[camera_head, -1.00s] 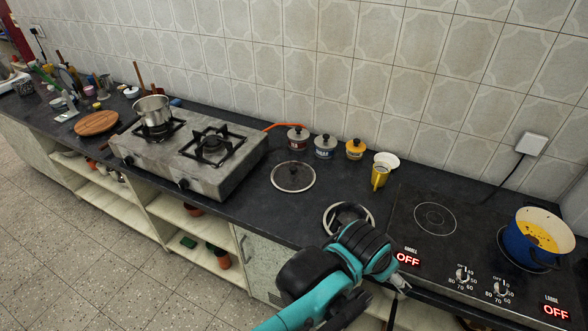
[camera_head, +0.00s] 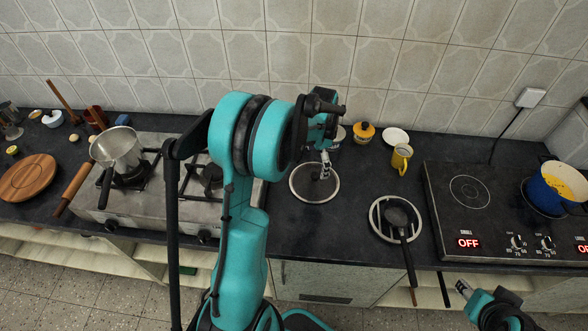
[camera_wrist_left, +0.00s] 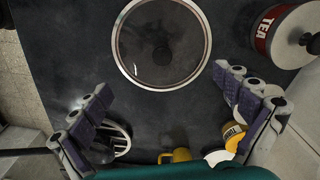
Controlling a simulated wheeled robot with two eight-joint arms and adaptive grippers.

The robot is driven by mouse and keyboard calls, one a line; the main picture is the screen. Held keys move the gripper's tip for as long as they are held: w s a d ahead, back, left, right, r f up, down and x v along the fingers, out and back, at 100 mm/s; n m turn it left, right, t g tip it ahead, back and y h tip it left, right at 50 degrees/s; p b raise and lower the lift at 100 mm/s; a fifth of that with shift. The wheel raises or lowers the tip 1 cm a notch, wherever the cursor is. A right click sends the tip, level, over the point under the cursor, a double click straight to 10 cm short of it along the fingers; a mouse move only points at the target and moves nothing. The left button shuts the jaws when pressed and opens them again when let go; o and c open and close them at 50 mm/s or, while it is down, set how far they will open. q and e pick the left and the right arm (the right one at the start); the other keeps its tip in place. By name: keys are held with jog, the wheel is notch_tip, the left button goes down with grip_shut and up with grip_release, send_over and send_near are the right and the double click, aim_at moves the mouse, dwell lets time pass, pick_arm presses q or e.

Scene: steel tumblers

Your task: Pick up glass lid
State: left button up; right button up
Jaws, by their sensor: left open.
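The glass lid (camera_head: 308,191) is a round, dark see-through disc with a metal rim and a dark centre knob. It lies flat on the dark countertop right of the gas stove. It also shows at the top of the left wrist view (camera_wrist_left: 135,62). My left gripper (camera_head: 325,168) is above the lid in the head view. Its spread fingers (camera_wrist_left: 162,80) frame bare counter in the wrist view, with the lid beyond the tips and untouched. Part of the lid's far side is hidden by the gripper in the head view. My right gripper (camera_head: 464,289) is low at the counter's front edge.
A red-labelled tea canister (camera_wrist_left: 278,30) stands near the lid. A yellow-lidded canister (camera_head: 364,133), yellow mug (camera_head: 401,159) and white bowl (camera_head: 395,136) stand behind. A pan (camera_head: 398,214) on a pale ring sits to the right. The stove (camera_head: 150,205) is left.

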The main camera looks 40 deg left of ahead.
aim_at(314, 175)
pick_arm(q)
jog(key=shift+a+f, duration=0.35)
jog(key=shift+a, duration=0.15)
jog(key=shift+f, duration=0.35)
jog(key=shift+d+f+b, duration=0.15)
jog(key=shift+f+b, duration=0.35)
jog(key=shift+f, duration=0.45)
notch_tip(314, 175, down, 4)
jog(key=shift+f+b, duration=0.15)
jog(key=shift+b, duration=0.8)
jog(key=shift+f, duration=0.4)
jog(key=shift+r, duration=0.1)
jog(key=shift+c, duration=1.3)
jog(key=shift+s+d, duration=0.1)
grip_shut()
pick_arm(e)
jog(key=f, duration=0.3)
jog(key=shift+s+a, duration=0.15)
jog(key=shift+s, duration=0.05)
